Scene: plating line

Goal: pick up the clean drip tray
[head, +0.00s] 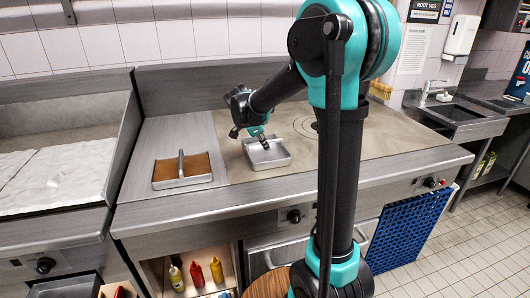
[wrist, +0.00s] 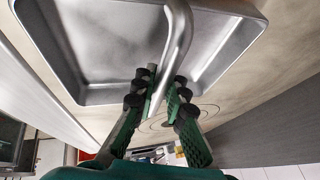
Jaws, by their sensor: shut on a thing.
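The clean drip tray (head: 281,162) is a shallow, bare metal pan with an upright bent handle, on the beige cooktop in the head view. In the wrist view its empty inside (wrist: 105,45) and its curved handle (wrist: 180,35) show close up. My gripper (head: 263,145) is above the tray, tilted down to it. In the wrist view my gripper (wrist: 160,90) has its green fingers closed around the handle from both sides. I cannot tell whether the tray touches the cooktop. A second tray (head: 183,184), with brown contents and its own handle, sits to the left.
The cooktop (head: 390,140) is clear to the right of the clean tray. A raised metal side wall (head: 122,150) stands left of the brown tray. Squeeze bottles (head: 196,273) stand on a shelf below. A blue perforated mat (head: 408,230) hangs at the front right.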

